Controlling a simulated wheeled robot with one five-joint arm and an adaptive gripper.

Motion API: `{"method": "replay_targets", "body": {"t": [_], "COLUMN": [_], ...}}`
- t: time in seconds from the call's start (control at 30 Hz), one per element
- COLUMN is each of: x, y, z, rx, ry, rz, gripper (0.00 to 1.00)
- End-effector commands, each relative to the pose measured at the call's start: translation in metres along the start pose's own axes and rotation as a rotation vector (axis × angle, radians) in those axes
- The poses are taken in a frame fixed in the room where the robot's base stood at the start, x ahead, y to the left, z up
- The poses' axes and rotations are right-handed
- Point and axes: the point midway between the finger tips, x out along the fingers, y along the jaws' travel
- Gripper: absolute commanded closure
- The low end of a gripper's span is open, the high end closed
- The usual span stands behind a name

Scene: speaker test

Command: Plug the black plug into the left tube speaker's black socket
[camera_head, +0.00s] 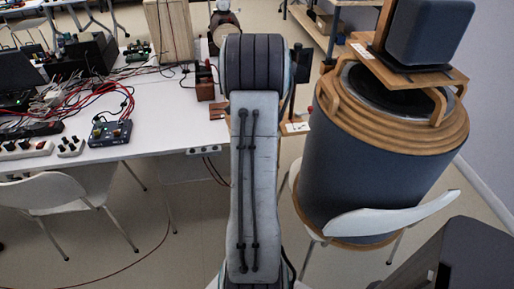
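A large dark grey cylinder with wooden rings (365,175) stands at the right and looks like a tube speaker. I see only one such cylinder and cannot tell whether it is the left one. No black socket can be made out on it. I cannot pick out the black plug; several dark and red cables (112,92) lie on the white table at the left. My grey arm rises through the middle of the view, between table and cylinder. It hides what is behind it, and my gripper cannot be seen.
The white table (165,120) holds a blue box with knobs (110,133), power strips and a small red-brown block (205,88). White chairs (65,195) stand in front of the table and by the cylinder (390,217). A dark box speaker (428,32) sits above the cylinder.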

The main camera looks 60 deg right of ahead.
Motion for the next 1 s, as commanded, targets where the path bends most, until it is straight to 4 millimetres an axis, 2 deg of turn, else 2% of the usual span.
{"method": "replay_targets", "body": {"t": [1.0], "x": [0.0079], "y": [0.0], "z": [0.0], "rx": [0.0], "ry": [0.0], "rz": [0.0], "gripper": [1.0]}}
